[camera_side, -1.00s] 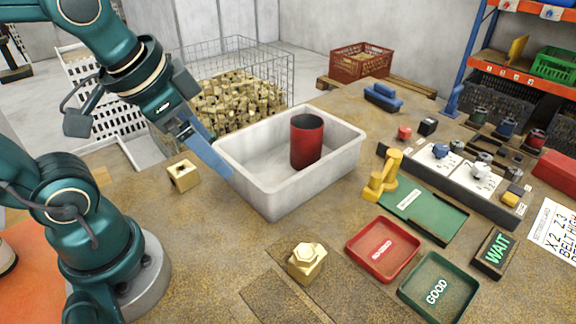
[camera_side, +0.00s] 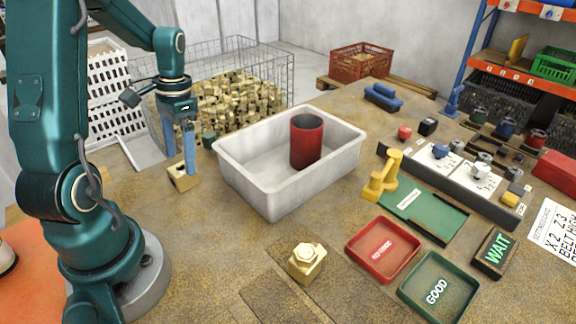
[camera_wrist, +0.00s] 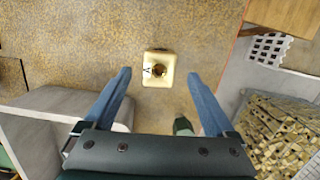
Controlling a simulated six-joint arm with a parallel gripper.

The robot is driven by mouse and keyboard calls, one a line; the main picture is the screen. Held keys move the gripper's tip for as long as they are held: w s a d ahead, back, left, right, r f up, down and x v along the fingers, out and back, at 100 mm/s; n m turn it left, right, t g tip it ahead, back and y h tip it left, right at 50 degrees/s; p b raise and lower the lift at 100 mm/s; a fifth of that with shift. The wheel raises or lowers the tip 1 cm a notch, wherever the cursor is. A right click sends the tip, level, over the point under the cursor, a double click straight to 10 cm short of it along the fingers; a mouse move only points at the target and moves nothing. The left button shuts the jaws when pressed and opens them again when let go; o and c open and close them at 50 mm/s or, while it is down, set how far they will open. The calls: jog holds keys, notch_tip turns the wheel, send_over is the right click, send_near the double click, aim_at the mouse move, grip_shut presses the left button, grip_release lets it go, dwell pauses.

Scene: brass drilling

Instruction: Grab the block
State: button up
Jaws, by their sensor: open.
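A brass block (camera_side: 182,178) with a dark hole stands on the brown table, left of the white bin. In the wrist view the block (camera_wrist: 158,69) shows from above with its round hole, ahead of and roughly between the two blue fingers. My gripper (camera_side: 180,162) is open and points down at the block. One finger overlaps the block's right side in the side view; I cannot tell whether it touches. In the wrist view my gripper (camera_wrist: 160,76) has nothing between its fingers. A second brass piece with a hexagonal top (camera_side: 307,262) stands at the table's front.
A white bin (camera_side: 262,190) holding a red cylinder (camera_side: 306,142) stands right of the block. A wire basket of brass pieces (camera_side: 240,100) is behind. Red (camera_side: 364,251) and green (camera_side: 447,309) trays lie front right. The table before the block is clear.

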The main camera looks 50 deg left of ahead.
aim_at(181, 167)
jog(key=shift+s+d+f, duration=0.1)
jog(key=shift+s+f, duration=0.05)
jog(key=shift+f, duration=0.9)
jog(key=shift+s+f, duration=0.15)
jog(key=shift+f, duration=0.9)
grip_shut()
